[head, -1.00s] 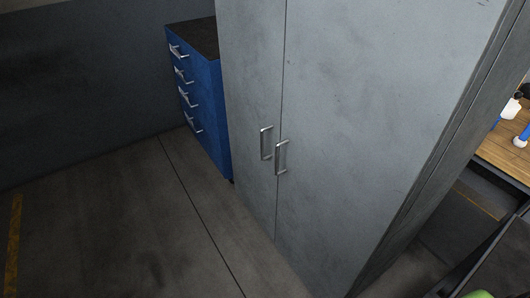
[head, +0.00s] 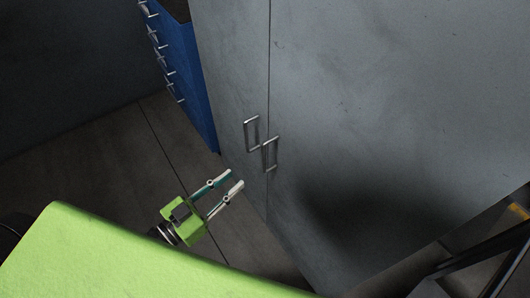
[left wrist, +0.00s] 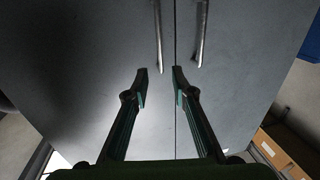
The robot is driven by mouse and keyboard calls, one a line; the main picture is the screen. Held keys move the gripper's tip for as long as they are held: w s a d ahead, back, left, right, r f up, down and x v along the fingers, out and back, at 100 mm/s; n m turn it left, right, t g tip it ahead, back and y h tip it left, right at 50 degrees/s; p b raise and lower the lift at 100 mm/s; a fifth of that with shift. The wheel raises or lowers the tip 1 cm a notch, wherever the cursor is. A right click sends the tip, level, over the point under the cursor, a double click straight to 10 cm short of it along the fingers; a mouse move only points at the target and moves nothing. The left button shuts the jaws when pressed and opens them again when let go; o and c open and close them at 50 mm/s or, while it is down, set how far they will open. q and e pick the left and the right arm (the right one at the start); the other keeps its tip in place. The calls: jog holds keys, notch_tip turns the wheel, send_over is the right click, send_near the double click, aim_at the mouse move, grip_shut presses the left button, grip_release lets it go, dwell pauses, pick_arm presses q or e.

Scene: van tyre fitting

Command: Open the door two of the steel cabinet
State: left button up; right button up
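The grey steel cabinet (head: 370,90) has two shut doors with a thin vertical seam between them. The left door (head: 227,60) carries a bar handle (head: 251,134); the right door carries another bar handle (head: 270,154) just across the seam. Both handles also show at the top of the left wrist view, one left (left wrist: 158,36) and one right (left wrist: 202,34) of the seam. My left gripper (head: 236,180) is open and empty, below and left of the handles, pointing toward the doors. In the left wrist view its fingers (left wrist: 160,74) are apart and touch no handle. My right gripper is not visible.
A blue drawer unit (head: 184,75) with several handles stands left of the cabinet. Bare floor (head: 110,150) lies in front of it. A dark frame (head: 480,260) stands at lower right. A wooden surface (left wrist: 280,155) shows at lower right in the left wrist view.

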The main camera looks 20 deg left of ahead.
pick_arm(q)
jog(key=x, duration=0.4)
jog(key=p, duration=0.1)
send_over(264, 171)
jog(key=shift+w, duration=0.3)
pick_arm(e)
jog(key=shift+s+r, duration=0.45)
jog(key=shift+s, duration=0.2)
pick_arm(q)
grip_shut()
